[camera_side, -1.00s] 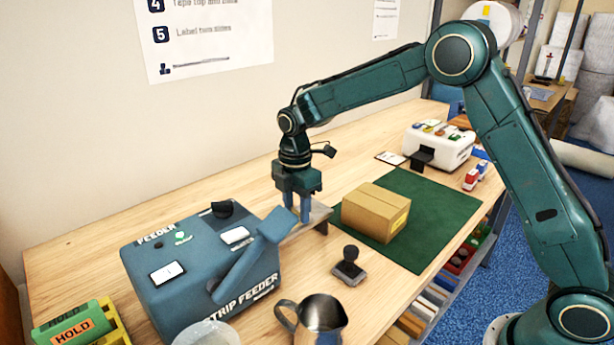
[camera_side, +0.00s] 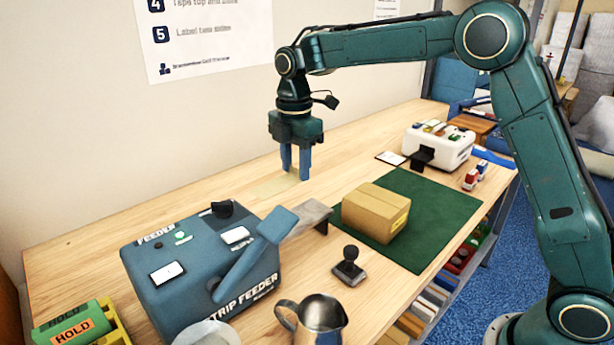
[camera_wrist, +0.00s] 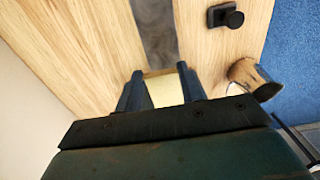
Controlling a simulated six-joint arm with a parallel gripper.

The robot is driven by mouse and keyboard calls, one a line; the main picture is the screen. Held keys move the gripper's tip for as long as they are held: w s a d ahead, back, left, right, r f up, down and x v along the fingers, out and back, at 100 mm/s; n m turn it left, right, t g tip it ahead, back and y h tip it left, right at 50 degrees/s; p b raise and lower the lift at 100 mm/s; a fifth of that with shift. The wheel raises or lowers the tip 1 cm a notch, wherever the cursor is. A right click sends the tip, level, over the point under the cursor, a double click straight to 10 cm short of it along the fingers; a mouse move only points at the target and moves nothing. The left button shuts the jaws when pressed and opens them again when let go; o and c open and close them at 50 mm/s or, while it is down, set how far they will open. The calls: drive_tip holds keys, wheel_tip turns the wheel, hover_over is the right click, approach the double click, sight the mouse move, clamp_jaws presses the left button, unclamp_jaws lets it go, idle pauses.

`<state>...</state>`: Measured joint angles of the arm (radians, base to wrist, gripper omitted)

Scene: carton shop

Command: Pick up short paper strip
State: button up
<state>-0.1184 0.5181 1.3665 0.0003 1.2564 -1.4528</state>
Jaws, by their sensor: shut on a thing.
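My gripper (camera_side: 294,172) is shut on a short pale tan paper strip (camera_side: 275,186). In the side view the strip juts out to the left of the fingertips, roughly level, and blends with the wood behind it. It also shows in the wrist view (camera_wrist: 166,90) as a cream piece between the two blue fingers. The gripper is raised above and behind the grey outlet plate (camera_side: 308,214) of the blue strip feeder (camera_side: 165,300). The plate looks bare. The strip's far end is hard to make out.
A brown carton (camera_side: 372,212) sits on a green mat (camera_side: 430,230) to the right. A black-handled stamp (camera_side: 349,268) and a metal jug (camera_side: 322,320) stand in front. A white dispenser (camera_side: 445,146) is at the far right. The wall is close behind the gripper.

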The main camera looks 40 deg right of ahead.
wheel_tip(320, 180, up, 9)
idle(0.4)
drive_tip(key=shift+r, duration=0.1)
idle(0.4)
drive_tip(key=s+d+f+m, duration=0.6)
drive_tip(key=d+m, duration=0.2)
drive_tip(key=d, duration=0.1)
drive_tip(key=s+d+f+m, duration=0.6)
drive_tip(key=s+d+m, duration=0.1)
drive_tip(key=d+m, duration=0.2)
drive_tip(key=shift+d+f, duration=0.15)
drive_tip(key=shift+d, duration=0.3)
drive_tip(key=shift+f, duration=0.2)
wheel_tip(320, 180, down, 6)
idle(0.4)
drive_tip(key=shift+f, duration=0.2)
idle(0.8)
